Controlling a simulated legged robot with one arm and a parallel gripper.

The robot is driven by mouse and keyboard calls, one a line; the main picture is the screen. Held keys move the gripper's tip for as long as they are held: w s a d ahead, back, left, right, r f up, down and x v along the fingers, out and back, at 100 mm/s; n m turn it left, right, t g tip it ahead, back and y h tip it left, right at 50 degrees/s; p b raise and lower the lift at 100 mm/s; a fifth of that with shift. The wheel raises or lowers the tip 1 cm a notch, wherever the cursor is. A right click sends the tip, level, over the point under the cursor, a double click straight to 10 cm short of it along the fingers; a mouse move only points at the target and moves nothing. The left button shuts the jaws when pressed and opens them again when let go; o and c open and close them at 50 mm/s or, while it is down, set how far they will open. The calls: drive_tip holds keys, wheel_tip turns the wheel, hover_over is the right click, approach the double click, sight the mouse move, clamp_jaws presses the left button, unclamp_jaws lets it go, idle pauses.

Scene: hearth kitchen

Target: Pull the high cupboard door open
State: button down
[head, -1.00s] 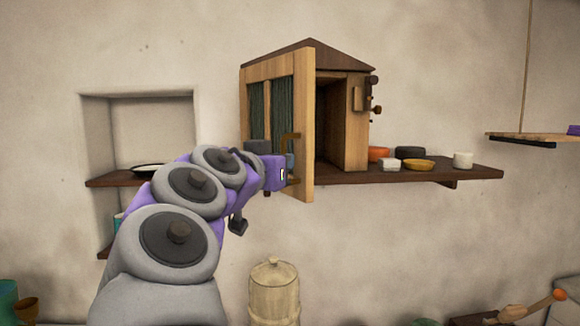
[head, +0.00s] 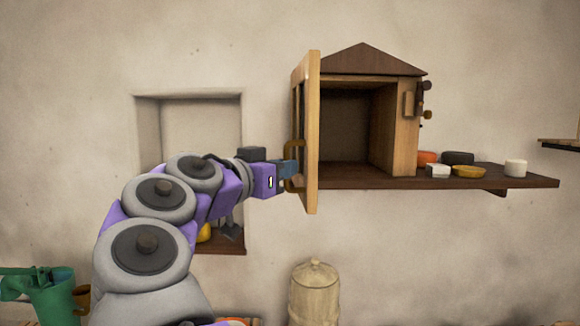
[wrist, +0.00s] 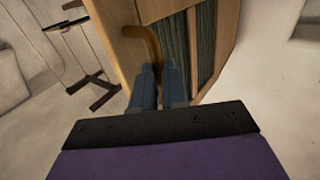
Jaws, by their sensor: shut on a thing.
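The high cupboard (head: 404,130) is a small wooden cabinet with a dark peaked roof, on a wall shelf. Its door (head: 313,130) stands swung out on the left side, seen nearly edge-on in the head view, and the dark interior (head: 345,130) shows. The door's curved handle (head: 293,178) is on its outer face. My gripper (head: 290,170) is shut on the handle. In the wrist view my blue fingers (wrist: 160,84) close around the lower part of the handle (wrist: 150,45), beside the green-curtained panels of the door (wrist: 133,60).
The dark shelf (head: 530,182) carries an orange bowl (head: 427,157), a white block-like dish (head: 438,171), a yellow bowl (head: 468,171) and a white cup (head: 515,168) right of the cupboard. A wall niche (head: 200,120) lies behind my arm. A lidded pale jar (head: 314,290) stands below.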

drive_tip(key=shift+a+r, duration=0.2)
drive_tip(key=shift+a, duration=0.25)
drive_tip(key=c, duration=1.6)
unclamp_jaws()
drive_tip(key=o, duration=0.3)
drive_tip(key=shift+w+d+f, duration=0.1)
drive_tip(key=shift+w, duration=0.2)
drive_tip(key=shift+o, duration=0.7)
drive_tip(key=shift+s, duration=0.15)
drive_tip(key=v, duration=1.7)
drive_tip(key=shift+s+a, duration=0.15)
drive_tip(key=shift+a, duration=0.05)
